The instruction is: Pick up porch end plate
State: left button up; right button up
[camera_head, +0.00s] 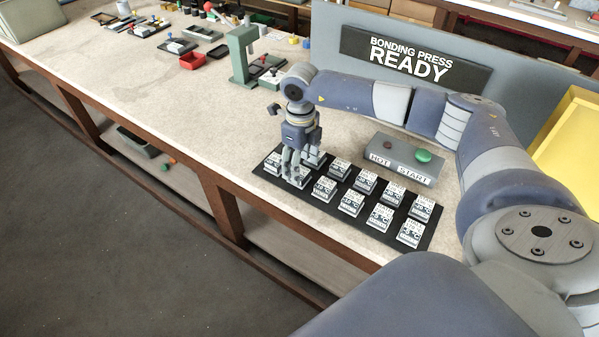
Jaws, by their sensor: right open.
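Several small plates with white faces and dark lettering stand in two rows on a black tray (263,171) at the table's front edge. The lettering is too small to read surely, so I cannot tell which one is the porch end plate. My right gripper (292,174) points down at the tray's left end, with its fingers open and low around or just in front of a plate there. The fingers partly hide the plates at that end, and I cannot tell whether they touch one. A plate (324,189) stands just right of the gripper. My left gripper is not in view.
A grey box with a green button (423,156) and the words HOT and START stands behind the tray. A panel reads BONDING PRESS READY (415,58). A green press (241,55) and red bin (192,61) stand farther left. The table's middle left is clear.

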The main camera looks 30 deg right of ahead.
jog(key=shift+w+a+f, duration=0.1)
jog(key=shift+f, duration=1.45)
jog(key=c, duration=1.2)
jog(key=shift+r, duration=0.1)
